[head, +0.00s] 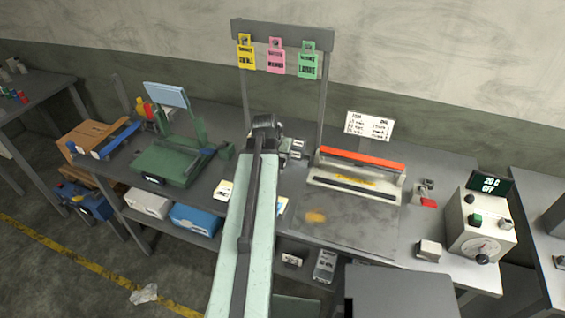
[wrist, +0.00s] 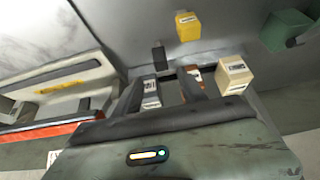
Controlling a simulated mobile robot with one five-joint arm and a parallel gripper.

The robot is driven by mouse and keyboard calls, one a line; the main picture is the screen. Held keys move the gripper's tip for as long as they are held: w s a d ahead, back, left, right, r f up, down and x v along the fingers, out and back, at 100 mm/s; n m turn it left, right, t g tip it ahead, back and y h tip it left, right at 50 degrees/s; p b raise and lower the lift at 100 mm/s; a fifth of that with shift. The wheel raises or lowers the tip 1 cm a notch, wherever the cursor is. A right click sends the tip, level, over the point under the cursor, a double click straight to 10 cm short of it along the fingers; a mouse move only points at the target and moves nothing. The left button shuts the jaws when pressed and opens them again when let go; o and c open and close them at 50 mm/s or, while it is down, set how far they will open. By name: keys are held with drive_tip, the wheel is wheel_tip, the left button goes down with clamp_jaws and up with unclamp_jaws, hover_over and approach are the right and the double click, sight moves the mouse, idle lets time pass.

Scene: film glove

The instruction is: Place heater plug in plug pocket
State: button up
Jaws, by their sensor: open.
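My gripper (head: 293,150) is over the middle of the bench in the head view, left of the sealer. It also shows in the wrist view (wrist: 161,76), with its two dark fingers apart and nothing visibly clasped between them. A small grey fitting with a red end (head: 428,202) sits on the bench right of the sealer; I cannot tell whether it is the heater plug. A small pale block (head: 429,250) lies near the front edge by the control box; I cannot tell whether it is the plug pocket. My arm hides part of the bench.
The sealer (head: 355,185) has a red bar. A cream control box (head: 478,228) stands right, its display (head: 491,184) reading 20 C OFF. A green machine (head: 170,165) stands left. Tags hang from a rail (head: 283,36). Cream (wrist: 236,76) and yellow (wrist: 187,27) blocks lie beyond my fingers.

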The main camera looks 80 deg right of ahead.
sight(282, 161)
drive_tip(key=shift+b+x, duration=1.25)
drive_tip(key=shift+x, duration=0.2)
drive_tip(key=b+x, duration=0.3)
drive_tip(key=a+b+x, duration=0.1)
drive_tip(key=b+x, duration=0.1)
drive_tip(key=shift+w+f, duration=0.15)
drive_tip(key=shift+f, duration=0.1)
drive_tip(key=shift+d+f, duration=0.1)
drive_tip(key=shift+d, duration=0.1)
clamp_jaws()
